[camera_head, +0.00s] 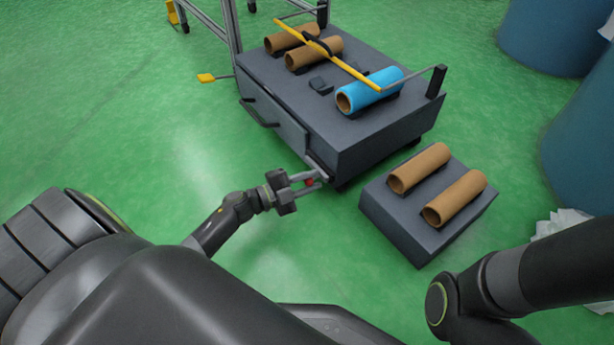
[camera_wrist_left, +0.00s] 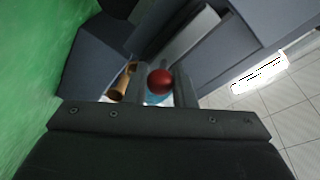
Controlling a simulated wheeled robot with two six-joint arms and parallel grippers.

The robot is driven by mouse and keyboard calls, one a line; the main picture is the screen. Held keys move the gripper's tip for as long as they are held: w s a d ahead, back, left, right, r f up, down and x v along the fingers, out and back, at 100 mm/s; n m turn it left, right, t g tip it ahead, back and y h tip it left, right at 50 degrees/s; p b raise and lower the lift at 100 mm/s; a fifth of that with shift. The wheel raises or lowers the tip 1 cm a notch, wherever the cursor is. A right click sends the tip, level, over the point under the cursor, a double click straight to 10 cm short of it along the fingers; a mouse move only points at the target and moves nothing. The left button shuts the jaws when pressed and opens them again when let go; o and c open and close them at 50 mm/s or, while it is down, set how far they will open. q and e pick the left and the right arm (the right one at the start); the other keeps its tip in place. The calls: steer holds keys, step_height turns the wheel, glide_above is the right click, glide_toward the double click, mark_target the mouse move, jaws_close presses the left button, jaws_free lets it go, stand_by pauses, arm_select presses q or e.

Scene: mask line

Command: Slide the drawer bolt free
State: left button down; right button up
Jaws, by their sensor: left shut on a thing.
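A dark grey cabinet (camera_head: 375,140) stands on the green floor, with a drawer (camera_head: 275,122) and its dark handle (camera_head: 259,111) on the left face. The bolt's red knob (camera_head: 309,182) is at the cabinet's near lower corner. My left gripper (camera_head: 312,181) has its fingers on either side of the knob and is shut on it. In the left wrist view the round red knob (camera_wrist_left: 160,81) sits between the two fingers. The bolt's rod is mostly hidden. My right gripper is out of view; only its arm shows at lower right.
A blue roll (camera_head: 368,91) and two brown tubes (camera_head: 314,53) lie on the cabinet top, under a yellow bar (camera_head: 345,66). A lower grey block (camera_head: 430,222) with two brown tubes (camera_head: 455,198) stands to the right. Open green floor (camera_head: 130,135) lies left.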

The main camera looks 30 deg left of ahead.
arm_select(q)
steer(key=shift+s+d, duration=0.2)
steer(key=c, duration=1.3)
jaws_free()
steer(key=shift+o, duration=0.2)
steer(key=shift+s+a, duration=0.15)
steer(key=p+v, duration=0.6)
steer(key=v, duration=1.1)
